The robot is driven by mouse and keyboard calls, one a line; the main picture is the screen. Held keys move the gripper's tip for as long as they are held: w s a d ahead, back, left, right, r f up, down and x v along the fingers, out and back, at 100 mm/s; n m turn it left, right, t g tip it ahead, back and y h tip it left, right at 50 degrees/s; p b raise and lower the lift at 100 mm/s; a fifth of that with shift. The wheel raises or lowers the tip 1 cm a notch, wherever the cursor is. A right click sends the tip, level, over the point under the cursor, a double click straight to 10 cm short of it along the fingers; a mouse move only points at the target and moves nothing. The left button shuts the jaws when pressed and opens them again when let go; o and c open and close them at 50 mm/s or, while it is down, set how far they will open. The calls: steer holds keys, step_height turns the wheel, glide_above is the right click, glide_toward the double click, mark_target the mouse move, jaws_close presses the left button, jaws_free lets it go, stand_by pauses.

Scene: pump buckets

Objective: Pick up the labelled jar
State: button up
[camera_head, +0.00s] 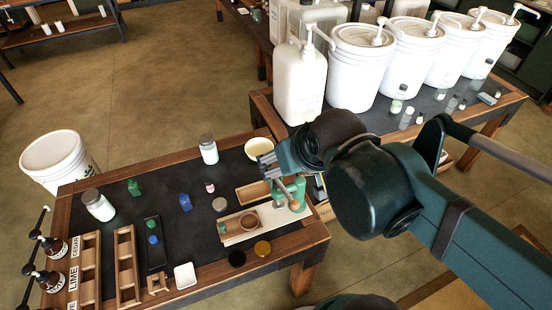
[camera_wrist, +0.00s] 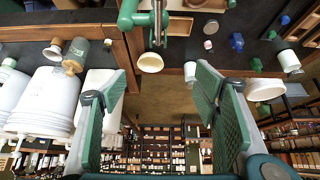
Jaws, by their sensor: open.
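Two white jars with grey lids stand on the dark low table: one near the back edge (camera_head: 208,152), one at the left (camera_head: 98,207). A small pale jar with a pinkish band (camera_head: 210,187) stands between them. I cannot read a label on any of them. In the wrist view these show as the back jar (camera_wrist: 190,72), the left jar (camera_wrist: 288,60) and the small jar (camera_wrist: 208,44). My gripper (camera_head: 266,162) is above the table's right side, right of the back jar and apart from all three. In the wrist view its fingers (camera_wrist: 163,95) are spread with nothing between them.
A cream bowl (camera_head: 260,147) is close to my gripper. A green bottle (camera_head: 297,192) stands below it. Wooden trays (camera_head: 126,265) and blue and green pieces (camera_head: 185,202) lie around the jars. Large white pump buckets (camera_head: 360,65) crowd the table behind.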

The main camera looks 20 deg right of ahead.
steer(key=w+f+n+h, duration=0.2)
steer(key=w+f+n, duration=0.1)
steer(key=w+n, duration=0.75)
steer(key=n+t+h+b, duration=0.3)
steer(key=n+t+h, duration=0.15)
steer(key=n, duration=1.45)
glide_toward(205, 139)
steer(key=shift+w+d+f+h, duration=0.2)
steer(key=shift+w+f, duration=0.1)
steer(key=shift+w, duration=0.3)
steer(key=shift+w+d+f+h, duration=0.15)
steer(key=shift+w+d+f, duration=0.15)
steer(key=shift+w, duration=0.25)
steer(key=shift+x, duration=1.3)
